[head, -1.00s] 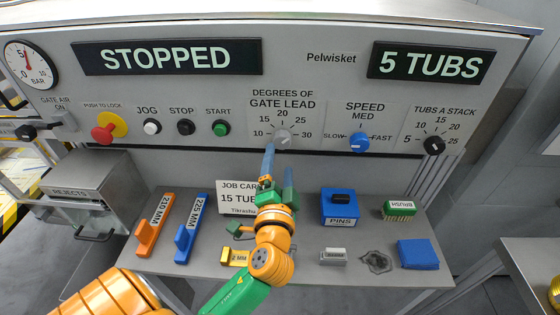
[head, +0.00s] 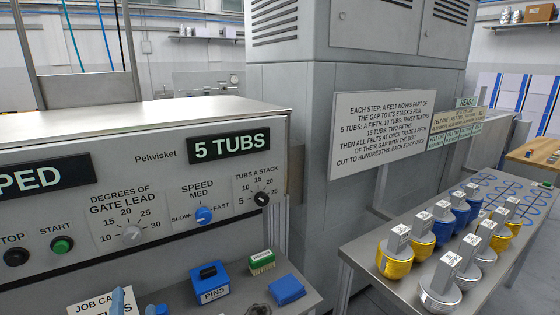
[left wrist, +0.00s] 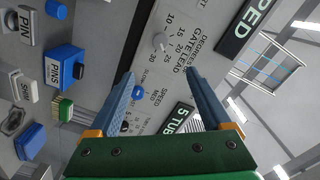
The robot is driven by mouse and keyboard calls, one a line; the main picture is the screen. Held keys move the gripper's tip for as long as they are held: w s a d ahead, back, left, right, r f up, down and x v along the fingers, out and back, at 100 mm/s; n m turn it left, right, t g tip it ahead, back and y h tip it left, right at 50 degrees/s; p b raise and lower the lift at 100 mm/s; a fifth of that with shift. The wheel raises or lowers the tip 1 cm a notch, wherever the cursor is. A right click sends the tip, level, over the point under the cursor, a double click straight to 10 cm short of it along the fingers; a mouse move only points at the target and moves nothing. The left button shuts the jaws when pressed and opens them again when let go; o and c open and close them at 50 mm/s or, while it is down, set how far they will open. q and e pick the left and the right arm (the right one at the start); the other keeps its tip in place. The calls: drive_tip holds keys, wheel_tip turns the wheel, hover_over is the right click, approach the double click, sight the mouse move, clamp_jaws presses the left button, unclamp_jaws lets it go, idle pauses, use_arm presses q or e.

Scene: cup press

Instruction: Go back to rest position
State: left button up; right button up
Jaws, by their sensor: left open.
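My left gripper (head: 138,302) shows at the bottom edge of the head view, only its blue fingertips visible, below the gate lead knob (head: 132,235) and beside the job card (head: 98,308). In the left wrist view its two blue fingers (left wrist: 160,78) are spread apart with nothing between them. The grey gate lead knob also shows there (left wrist: 159,41), beyond the fingers and not touched. The rest of my left arm is out of the head view. My right gripper is in neither view.
The control panel (head: 150,195) stands above a grey shelf with a blue pins box (head: 210,285), a green brush (head: 262,262) and a blue block (head: 287,290). At right, a table (head: 372,262) carries several yellow, blue and silver weight-like pieces. A tall grey cabinet (head: 300,110) stands behind.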

use_arm(q)
drive_tip(key=s+d+f+n+g+h, duration=0.15)
drive_tip(key=s+f+g+h, duration=0.35)
drive_tip(key=f, duration=0.7)
drive_tip(key=s+d+f+n+g+h, duration=0.1)
drive_tip(key=s+d+f+g+h, duration=0.15)
drive_tip(key=s+d+f, duration=0.35)
drive_tip(key=s+d+f+n+g+h, duration=0.15)
drive_tip(key=s+f+g, duration=0.25)
drive_tip(key=s, duration=0.4)
wheel_tip(320, 180, down, 16)
drive_tip(key=s+g, duration=0.2)
drive_tip(key=s+a+f, duration=0.2)
drive_tip(key=s+f, duration=0.8)
drive_tip(key=s, duration=0.2)
drive_tip(key=shift+s+f+m+g+h, duration=0.25)
drive_tip(key=shift+f+m+g+h, duration=0.05)
drive_tip(key=shift+m+g, duration=0.1)
clamp_jaws()
